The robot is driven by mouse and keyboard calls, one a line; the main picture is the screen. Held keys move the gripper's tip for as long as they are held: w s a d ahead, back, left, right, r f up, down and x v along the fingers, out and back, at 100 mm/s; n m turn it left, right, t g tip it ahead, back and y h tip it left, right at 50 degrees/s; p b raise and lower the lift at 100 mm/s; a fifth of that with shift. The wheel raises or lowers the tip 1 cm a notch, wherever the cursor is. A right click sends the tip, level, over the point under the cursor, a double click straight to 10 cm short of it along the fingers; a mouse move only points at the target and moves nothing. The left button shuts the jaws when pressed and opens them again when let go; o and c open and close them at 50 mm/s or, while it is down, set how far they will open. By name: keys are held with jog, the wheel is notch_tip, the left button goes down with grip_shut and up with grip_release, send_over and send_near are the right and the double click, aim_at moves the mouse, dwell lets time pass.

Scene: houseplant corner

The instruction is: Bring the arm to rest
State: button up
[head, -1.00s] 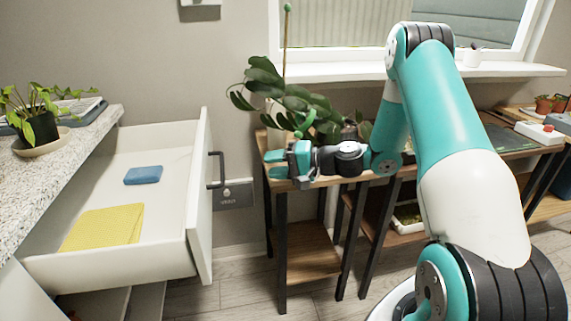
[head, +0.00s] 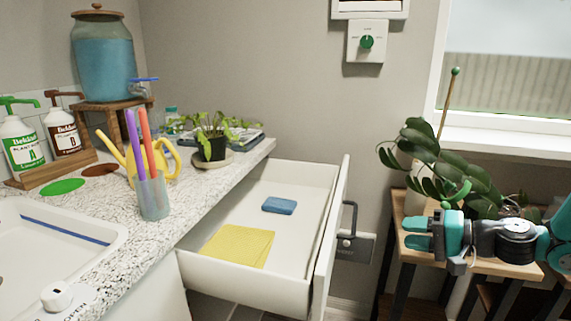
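My gripper (head: 412,233) is at the right of the head view, level and pointing left. Its two teal fingers are apart with a gap between them, and nothing shows in the gap. It appears in front of the wooden plant stand (head: 398,212) and below the leaves of a large potted plant (head: 470,178). The rest of my arm runs off the right edge of the picture.
An open white drawer (head: 300,172) holds a blue sponge (head: 279,205) and a yellow cloth (head: 238,246). The speckled counter (head: 118,222) carries a cup of sticks (head: 153,197), a yellow watering can (head: 150,160), bottles, a small plant (head: 212,142) and a water dispenser (head: 103,58).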

jog(key=s+a+r+n+g+h, duration=0.1)
jog(key=s+a+r+n+g, duration=0.25)
jog(key=s+a, duration=0.35)
jog(key=s+a+r+n+g+h, duration=0.25)
jog(key=s+a+n+g, duration=0.25)
jog(key=a, duration=0.4)
jog(key=s+r+n+h, duration=0.4)
jog(key=s+n, duration=0.1)
jog(key=s, duration=1)
notch_tip(320, 180, up, 18)
jog(key=p, duration=1.8)
jog(key=shift+w+a+g, duration=0.3)
jog(key=shift+w+g, duration=0.05)
jog(key=shift+w, duration=0.05)
jog(key=shift+m, duration=0.25)
jog(key=shift+a, duration=0.1)
